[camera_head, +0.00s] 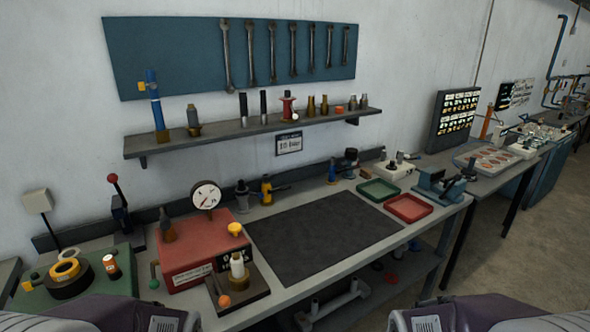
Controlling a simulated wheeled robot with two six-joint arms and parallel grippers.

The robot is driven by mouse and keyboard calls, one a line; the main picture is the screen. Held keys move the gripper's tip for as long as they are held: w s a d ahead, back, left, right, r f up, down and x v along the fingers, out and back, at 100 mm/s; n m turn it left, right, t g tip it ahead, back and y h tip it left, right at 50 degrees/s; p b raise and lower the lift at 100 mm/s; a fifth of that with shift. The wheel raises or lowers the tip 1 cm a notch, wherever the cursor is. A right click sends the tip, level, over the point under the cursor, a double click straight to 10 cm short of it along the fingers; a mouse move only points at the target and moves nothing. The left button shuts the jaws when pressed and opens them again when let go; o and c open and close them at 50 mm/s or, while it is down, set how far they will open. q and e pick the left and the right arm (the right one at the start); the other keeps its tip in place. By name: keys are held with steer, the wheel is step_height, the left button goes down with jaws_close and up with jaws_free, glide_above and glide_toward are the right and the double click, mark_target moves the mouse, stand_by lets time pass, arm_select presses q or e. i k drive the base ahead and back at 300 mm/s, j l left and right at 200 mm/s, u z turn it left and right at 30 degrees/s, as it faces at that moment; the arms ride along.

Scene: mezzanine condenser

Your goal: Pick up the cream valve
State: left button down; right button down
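A cream, valve-like piece (237,267) stands upright on a small dark stand (252,287) at the front of the red box, left of centre. I take it for the cream valve; its details are too small to make out. Parts of my two arms show at the bottom left and bottom right edges. Neither gripper is in view.
The red gauge box (188,241) stands behind the stand. A dark mat (322,235) lies clear to the right. A green tray (378,190), red tray (409,208) and blue vise (440,186) are farther right. A shelf (222,133) of fittings hangs above.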

mark_target(238, 274)
steer(key=k+j+z, duration=0.1)
steer(key=k+j, duration=0.15)
steer(key=j, duration=0.3)
steer(key=k+j+z, duration=0.15)
steer(key=j, duration=0.35)
steer(key=k+j+z, duration=0.1)
steer(key=k+j, duration=0.3)
steer(key=k+j+z, duration=0.1)
steer(key=k+j, duration=0.2)
steer(key=j, duration=0.25)
